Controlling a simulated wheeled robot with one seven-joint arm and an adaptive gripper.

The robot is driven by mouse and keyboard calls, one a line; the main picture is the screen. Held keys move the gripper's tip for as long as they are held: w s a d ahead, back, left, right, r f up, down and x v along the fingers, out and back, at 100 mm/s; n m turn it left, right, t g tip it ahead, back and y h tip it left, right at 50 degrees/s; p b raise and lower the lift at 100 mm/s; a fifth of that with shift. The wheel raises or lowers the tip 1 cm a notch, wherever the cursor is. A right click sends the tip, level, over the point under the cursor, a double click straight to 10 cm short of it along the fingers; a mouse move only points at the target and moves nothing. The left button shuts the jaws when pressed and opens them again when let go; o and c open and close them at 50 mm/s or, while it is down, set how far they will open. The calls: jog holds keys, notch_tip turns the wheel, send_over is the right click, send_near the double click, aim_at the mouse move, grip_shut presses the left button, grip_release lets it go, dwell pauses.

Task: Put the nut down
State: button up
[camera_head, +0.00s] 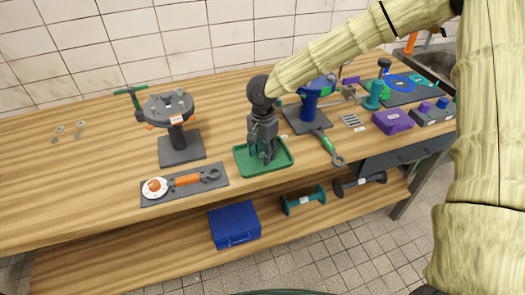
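My gripper (263,156) points down over a green tray (284,167) on the wooden bench, with its fingertips low at the tray. I cannot tell whether the fingers are open or shut. No nut can be made out; the fingers hide part of the tray, and anything between them is too small to see.
Left of the tray are a grey vise (178,140) and a dark mat (214,183) with an orange-handled tool (187,180) and a white dish (155,188). A blue vise (310,105), a green-handled wrench (327,144) and a purple box (393,121) stand right. The bench's far left is mostly clear.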

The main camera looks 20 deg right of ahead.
aim_at(262, 158)
notch_tip(262, 158, up, 12)
jog(key=b, duration=0.1)
dwell(0.6)
